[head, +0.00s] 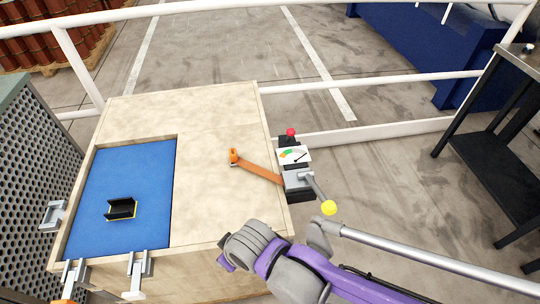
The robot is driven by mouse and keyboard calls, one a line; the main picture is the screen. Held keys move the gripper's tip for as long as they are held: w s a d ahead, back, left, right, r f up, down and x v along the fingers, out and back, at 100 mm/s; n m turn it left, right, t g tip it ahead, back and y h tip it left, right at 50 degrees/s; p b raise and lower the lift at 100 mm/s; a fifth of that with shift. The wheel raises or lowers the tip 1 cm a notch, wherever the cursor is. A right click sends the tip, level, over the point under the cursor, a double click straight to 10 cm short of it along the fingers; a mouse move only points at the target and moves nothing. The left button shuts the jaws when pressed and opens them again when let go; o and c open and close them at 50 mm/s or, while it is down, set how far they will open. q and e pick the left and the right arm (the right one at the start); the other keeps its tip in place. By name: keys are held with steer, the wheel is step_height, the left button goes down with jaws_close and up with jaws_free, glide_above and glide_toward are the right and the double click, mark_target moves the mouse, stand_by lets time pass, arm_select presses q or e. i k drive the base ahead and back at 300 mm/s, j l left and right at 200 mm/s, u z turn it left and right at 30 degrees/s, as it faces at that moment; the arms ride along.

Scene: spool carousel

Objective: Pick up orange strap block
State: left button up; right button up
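The orange strap block (233,156) sits on the pale wooden worktop (207,110), right of the blue recess. A flat orange strap (260,174) runs from it down to the right, to a grey tensioning device with a dial (294,155). My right arm, purple and grey, comes in from the lower right and ends near the worktop's front right corner. No gripper fingers show on it, and no gripper is near the block. My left gripper is not in view.
The blue recess floor (100,182) holds a black and yellow cradle (121,209). The device has a red knob (291,132) and a yellow-tipped lever (328,207). Metal brackets (138,271) line the front edge. White railings (375,82) stand behind. The worktop around the block is clear.

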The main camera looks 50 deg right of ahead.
mark_target(233, 154)
steer(key=j+z, duration=0.15)
steer(key=z, duration=1.6)
